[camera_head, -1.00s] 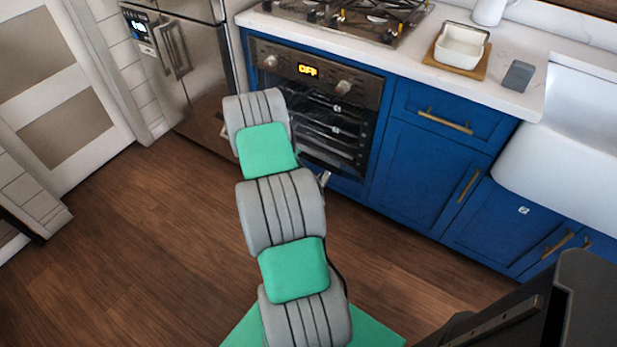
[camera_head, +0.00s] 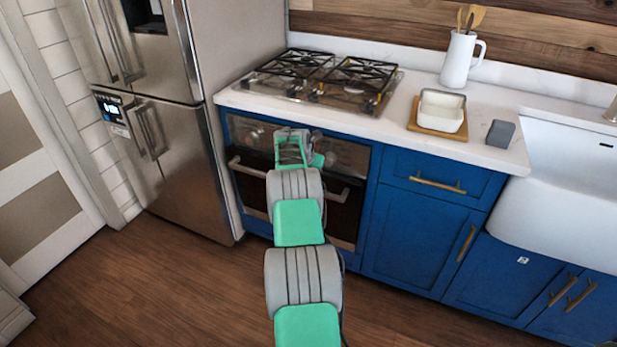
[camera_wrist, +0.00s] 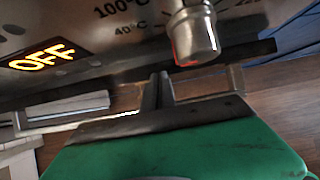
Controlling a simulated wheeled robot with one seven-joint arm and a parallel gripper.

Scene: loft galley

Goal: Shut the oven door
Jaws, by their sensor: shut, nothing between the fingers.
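The oven (camera_head: 243,134) is set in the blue cabinets below the hob. Its dark door (camera_head: 250,190) stands upright against the oven front, with the bar handle (camera_head: 247,168) across its upper part. The racks inside are not visible; I cannot tell whether a small gap is left. My arm covers the middle of the door. In the wrist view, my gripper (camera_wrist: 158,92) is shut and empty, its dark fingers close to the control panel, below a metal knob (camera_wrist: 195,38). The lit OFF display (camera_wrist: 42,57) is at the left. Contact with the door or panel is not clear.
A steel fridge (camera_head: 160,130) stands just left of the oven. Above is the counter (camera_head: 400,125) with a gas hob (camera_head: 330,75), a white dish (camera_head: 442,105) and a jug (camera_head: 460,60). A sink (camera_head: 560,170) is at the right. The wood floor (camera_head: 180,290) is clear.

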